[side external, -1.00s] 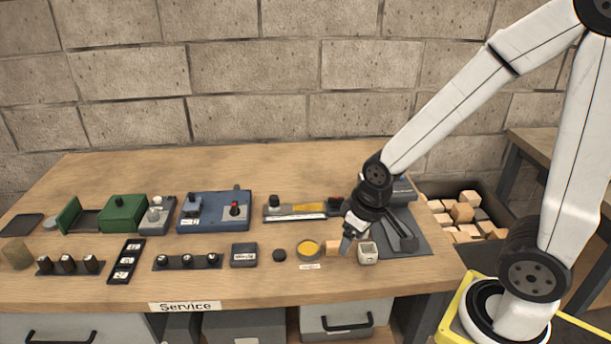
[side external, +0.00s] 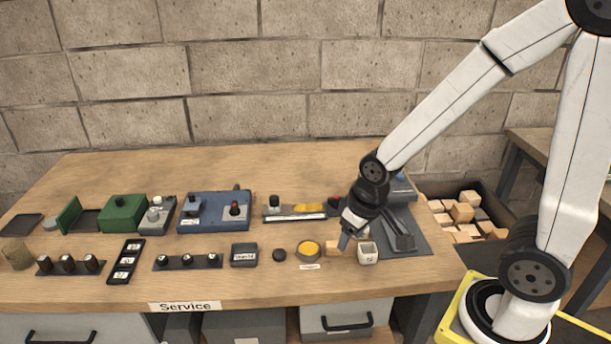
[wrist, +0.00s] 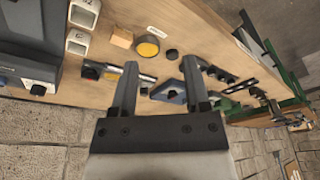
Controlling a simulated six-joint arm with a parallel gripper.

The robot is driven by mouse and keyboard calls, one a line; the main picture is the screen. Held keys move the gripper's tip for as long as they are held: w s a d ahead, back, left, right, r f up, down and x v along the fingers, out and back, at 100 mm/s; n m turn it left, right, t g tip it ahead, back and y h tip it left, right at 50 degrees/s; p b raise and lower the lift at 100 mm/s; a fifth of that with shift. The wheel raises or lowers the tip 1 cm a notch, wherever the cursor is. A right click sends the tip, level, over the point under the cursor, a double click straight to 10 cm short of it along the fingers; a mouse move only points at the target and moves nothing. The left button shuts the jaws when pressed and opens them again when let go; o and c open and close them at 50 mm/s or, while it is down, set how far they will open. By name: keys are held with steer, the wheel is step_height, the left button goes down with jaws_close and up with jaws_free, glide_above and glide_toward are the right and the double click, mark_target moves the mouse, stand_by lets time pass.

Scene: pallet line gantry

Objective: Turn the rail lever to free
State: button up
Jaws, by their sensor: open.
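My gripper (side external: 345,238) is open and empty, pointing down above the right part of the bench, near the wooden block and the white hollow cube. In the wrist view its two fingers (wrist: 160,68) stand apart with nothing between the tips. A low rail-like unit (side external: 294,216) with a black knob, a yellow strip and a red part lies left of my gripper; the arm partly covers its right end. It also shows in the wrist view (wrist: 147,78), partly behind a finger. A blue box (side external: 212,222) with a red-tipped lever stands further left. No lever label is readable.
A white hollow cube (side external: 368,254), a wooden block (side external: 333,248), a yellow disc (side external: 309,248) and a black puck (side external: 279,255) lie near the front. A dark grey fixture (side external: 399,235) stands right of my gripper. The back of the bench (side external: 270,160) is clear.

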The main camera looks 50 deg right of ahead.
steer(key=w+d+m, duration=0.6)
steer(key=w+m, duration=0.2)
steer(key=m+y, duration=0.3)
steer(key=m, duration=1.5)
glide_toward(336, 198)
steer(key=f, duration=0.1)
steer(key=shift+s+f+t, duration=0.1)
steer(key=shift+f+t, duration=0.1)
steer(key=shift+t, duration=0.1)
steer(key=shift+f, duration=0.1)
steer(key=shift+x, duration=3.8)
steer(key=shift+a, duration=0.1)
jaws_close()
